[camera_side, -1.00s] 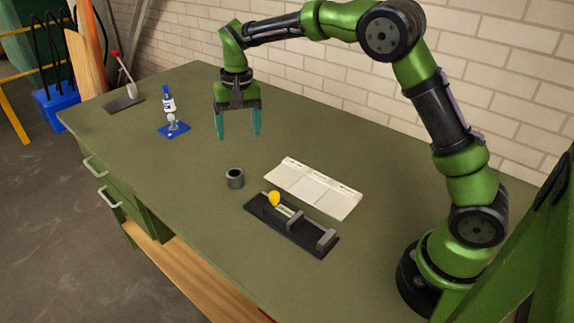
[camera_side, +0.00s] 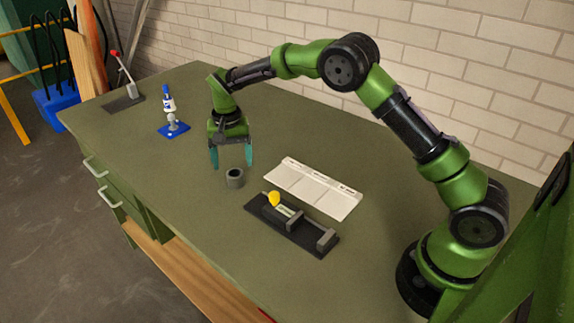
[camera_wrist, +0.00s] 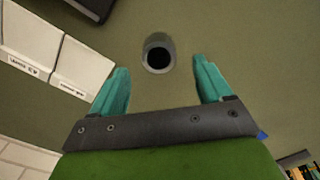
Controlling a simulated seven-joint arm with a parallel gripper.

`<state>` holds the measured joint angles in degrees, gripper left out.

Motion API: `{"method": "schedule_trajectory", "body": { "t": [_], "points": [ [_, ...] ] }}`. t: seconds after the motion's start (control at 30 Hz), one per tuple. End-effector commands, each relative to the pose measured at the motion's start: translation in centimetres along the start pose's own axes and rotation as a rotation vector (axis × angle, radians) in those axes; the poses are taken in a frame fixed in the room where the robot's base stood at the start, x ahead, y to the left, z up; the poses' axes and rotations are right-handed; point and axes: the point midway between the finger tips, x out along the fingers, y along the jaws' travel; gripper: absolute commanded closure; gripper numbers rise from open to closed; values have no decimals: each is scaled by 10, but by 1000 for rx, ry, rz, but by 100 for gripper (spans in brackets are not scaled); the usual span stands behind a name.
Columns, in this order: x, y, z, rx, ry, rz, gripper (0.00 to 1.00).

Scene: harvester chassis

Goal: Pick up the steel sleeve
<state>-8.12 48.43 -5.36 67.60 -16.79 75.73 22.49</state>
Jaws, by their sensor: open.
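The steel sleeve (camera_side: 234,178) is a short dark grey hollow cylinder. It stands upright on the green table, its round opening facing up. In the wrist view the sleeve (camera_wrist: 158,55) shows from above, just beyond the fingertips and about midway between them. My gripper (camera_side: 231,165) has teal fingers pointing down, spread apart with nothing between them. In the side view it hangs just above and behind the sleeve. The fingers also show in the wrist view (camera_wrist: 160,72), one at each side.
A black fixture (camera_side: 292,228) with a yellow knob (camera_side: 273,198) lies to the right of the sleeve. A white sectioned tray (camera_side: 313,190) lies behind it. A blue-based stand (camera_side: 173,129) and a red-tipped lever (camera_side: 124,85) are farther left. The table (camera_side: 185,205) left of the sleeve is clear.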

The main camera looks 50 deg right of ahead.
Motion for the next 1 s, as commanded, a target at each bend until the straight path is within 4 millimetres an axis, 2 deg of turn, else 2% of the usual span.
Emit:
{"method": "schedule_trajectory", "body": {
  "t": [0.17, 0.43, 0.73, 1.0],
  "points": [
    [13, 1, 1, 0, -1, 1, 21],
    [51, 2, 3, 0, -1, 1, 21],
    [56, 2, 3, 0, 1, -1, 21],
    [55, 2, 3, 0, 1, -1, 61]
  ]
}}
